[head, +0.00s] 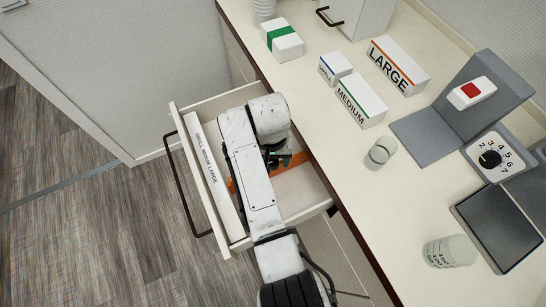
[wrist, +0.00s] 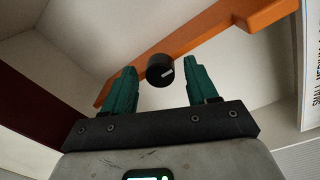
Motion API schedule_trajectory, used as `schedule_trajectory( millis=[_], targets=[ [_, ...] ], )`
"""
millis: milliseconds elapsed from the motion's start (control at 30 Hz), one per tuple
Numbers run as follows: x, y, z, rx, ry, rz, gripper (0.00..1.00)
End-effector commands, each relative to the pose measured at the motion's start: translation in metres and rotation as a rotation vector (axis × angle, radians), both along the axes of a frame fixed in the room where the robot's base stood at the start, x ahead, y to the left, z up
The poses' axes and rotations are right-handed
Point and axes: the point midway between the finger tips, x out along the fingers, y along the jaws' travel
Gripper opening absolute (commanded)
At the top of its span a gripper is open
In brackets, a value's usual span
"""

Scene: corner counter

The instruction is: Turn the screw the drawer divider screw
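The drawer (head: 316,211) stands open under the counter, and my arm reaches down into it. An orange divider (head: 297,161) crosses the drawer; my arm hides part of it. In the wrist view the divider (wrist: 205,38) runs diagonally. The divider screw, a round black knob with a pale mark (wrist: 160,70), sits at the divider's lower edge. My gripper (wrist: 160,66) has its green fingers apart, one on each side of the knob, with visible gaps. In the head view my gripper (head: 276,158) is mostly hidden by my arm.
The drawer's front inner side has a SMALL MEDIUM LARGE label strip (head: 206,160), also visible in the wrist view (wrist: 313,60). The counter holds LARGE (head: 398,66), MEDIUM (head: 361,101) and SMALL (head: 335,68) boxes, a green-striped box (head: 282,40), and a glass (head: 380,152).

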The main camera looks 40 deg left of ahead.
Motion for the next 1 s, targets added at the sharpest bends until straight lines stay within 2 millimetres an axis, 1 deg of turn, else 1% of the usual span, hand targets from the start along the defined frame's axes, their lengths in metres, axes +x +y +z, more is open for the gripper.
schedule_trajectory(
  millis=[33,67,533,767,1000],
  targets=[
    [0.0000,0.0000,0.0001,0.000,0.000,0.000,0.52],
    [0.0000,0.0000,0.0001,0.000,0.000,0.000,0.50],
    [0.0001,-0.0001,0.0004,0.000,0.000,0.000,0.05],
    [0.0002,-0.0002,0.0008,-0.001,0.000,0.017,0.04],
    [0.0006,-0.0007,0.0018,-0.001,0.000,0.118,0.04]
  ],
)
